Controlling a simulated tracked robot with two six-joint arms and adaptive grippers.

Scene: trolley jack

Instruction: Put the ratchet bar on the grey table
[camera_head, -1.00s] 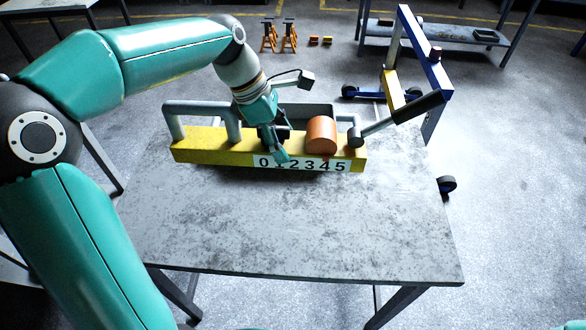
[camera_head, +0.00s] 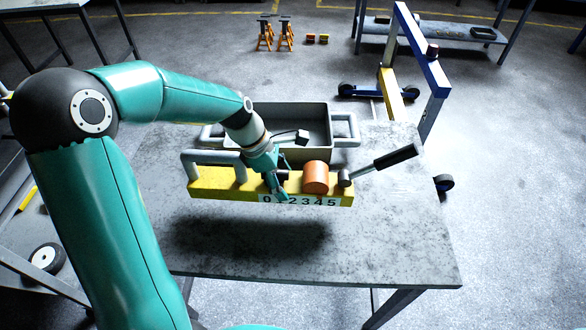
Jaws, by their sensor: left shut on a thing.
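The ratchet bar (camera_head: 222,184) is a long yellow beam with a grey handle on its left part, an orange drum, a black-gripped lever at its right end and a white number strip on its front. My left gripper (camera_head: 277,190) is shut on it near the middle, just left of the drum. The grey table (camera_head: 350,250) lies under it. A dark shadow on the tabletop, apart from the beam, shows the bar held above the surface. The fingertips are partly hidden against the bar. My right gripper is not in view.
A grey tray (camera_head: 318,112) with side handles stands behind the bar. A blue and yellow hoist frame (camera_head: 420,70) stands beyond the table's right side. Orange stands (camera_head: 285,35) are on the floor far back. The table's front and right are clear.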

